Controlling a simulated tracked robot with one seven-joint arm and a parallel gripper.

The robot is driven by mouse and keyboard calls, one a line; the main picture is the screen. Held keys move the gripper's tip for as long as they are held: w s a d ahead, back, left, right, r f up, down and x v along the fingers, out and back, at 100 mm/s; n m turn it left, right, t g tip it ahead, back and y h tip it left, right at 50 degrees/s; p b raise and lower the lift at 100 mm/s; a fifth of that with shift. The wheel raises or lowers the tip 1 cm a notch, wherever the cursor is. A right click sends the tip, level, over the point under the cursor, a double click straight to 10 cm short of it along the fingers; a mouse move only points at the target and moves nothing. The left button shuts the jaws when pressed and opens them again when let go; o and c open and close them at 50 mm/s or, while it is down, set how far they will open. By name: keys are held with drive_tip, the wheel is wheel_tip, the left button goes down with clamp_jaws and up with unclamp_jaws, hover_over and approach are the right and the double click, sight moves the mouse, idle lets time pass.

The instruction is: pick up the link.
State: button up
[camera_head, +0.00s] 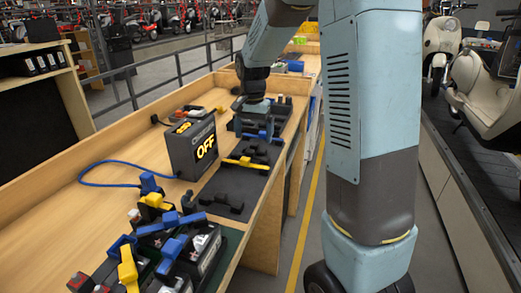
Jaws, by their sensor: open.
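My gripper (256,108) is small in the picture, at the end of my arm above the far part of the wooden workbench. It is open, close over a dark fixture with blue parts (262,130); its fingertips are hard to make out. I cannot tell for certain which part is the link. Dark, low parts lie on a black mat (217,208) nearer to me. A yellow bar (246,163) lies across dark parts between the mat and the fixture. Whether anything lies directly between the fingers is hidden.
A grey box reading OFF (192,148) stands beside the mat, with a blue cable (110,184) on the bench (75,205). Blue, yellow and red clamps (155,245) crowd the near end. A conveyor with scooters (470,85) runs at right. The bench's left side is mostly clear.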

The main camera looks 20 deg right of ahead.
sight(255, 144)
drive_tip(key=shift+w+d+f, duration=0.1)
drive_tip(key=shift+f, duration=1.2)
drive_tip(key=shift+w+d+f, duration=0.1)
drive_tip(key=shift+f, duration=1.15)
drive_tip(key=shift+c, duration=0.4)
drive_tip(key=c, duration=0.8)
drive_tip(key=shift+r, duration=0.15)
